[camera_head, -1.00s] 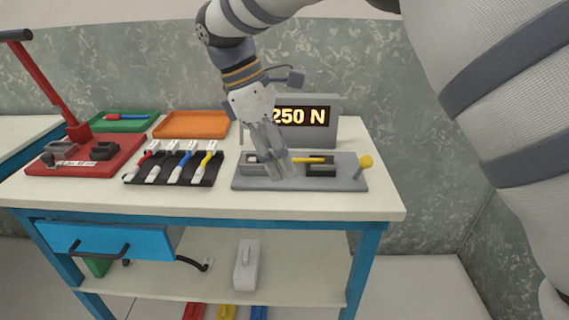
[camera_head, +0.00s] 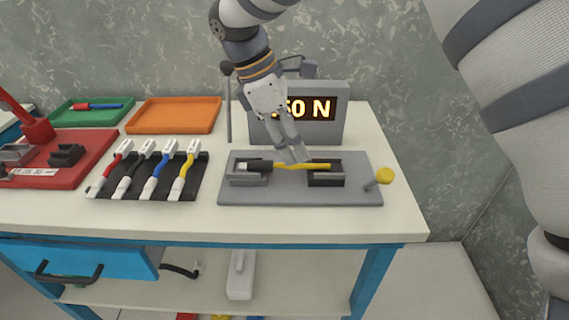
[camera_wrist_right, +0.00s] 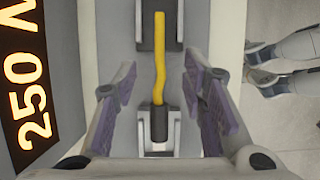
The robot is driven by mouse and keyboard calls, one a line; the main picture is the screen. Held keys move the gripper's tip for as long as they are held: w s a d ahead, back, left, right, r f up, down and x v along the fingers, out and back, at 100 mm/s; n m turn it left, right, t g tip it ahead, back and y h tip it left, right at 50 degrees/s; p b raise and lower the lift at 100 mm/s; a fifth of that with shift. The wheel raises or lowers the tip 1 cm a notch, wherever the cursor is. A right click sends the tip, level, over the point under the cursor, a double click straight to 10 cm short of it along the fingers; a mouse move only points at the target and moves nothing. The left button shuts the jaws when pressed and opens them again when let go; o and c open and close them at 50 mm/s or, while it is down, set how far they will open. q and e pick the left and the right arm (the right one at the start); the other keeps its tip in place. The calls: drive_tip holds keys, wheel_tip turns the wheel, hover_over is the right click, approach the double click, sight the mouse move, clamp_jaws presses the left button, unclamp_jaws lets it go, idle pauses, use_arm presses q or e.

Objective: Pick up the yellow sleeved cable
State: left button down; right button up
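The yellow sleeved cable (camera_head: 316,166) lies across the grey tester on the bench, its black-sleeved end in the left holder (camera_head: 246,180) and its yellow end in the right holder (camera_head: 326,180). It also shows in the right wrist view (camera_wrist_right: 161,66), running between the fingers. My right gripper (camera_head: 295,155) is at the middle of the cable, seemingly just above it. In the wrist view its fingers (camera_wrist_right: 158,80) are spread, with gaps on both sides of the cable. My left gripper is not in view.
The display reading 250 N (camera_head: 345,127) stands close behind the gripper. A yellow-knobbed lever (camera_head: 385,176) is at the tester's right. A black rack (camera_head: 203,188) with several cables, an orange tray (camera_head: 212,110), a green tray (camera_head: 60,112) and a red press (camera_head: 92,165) lie left.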

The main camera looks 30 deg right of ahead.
sight(303, 163)
drive_tip(key=x, duration=0.4)
clamp_jaws()
drive_tip(key=shift+a, duration=0.1)
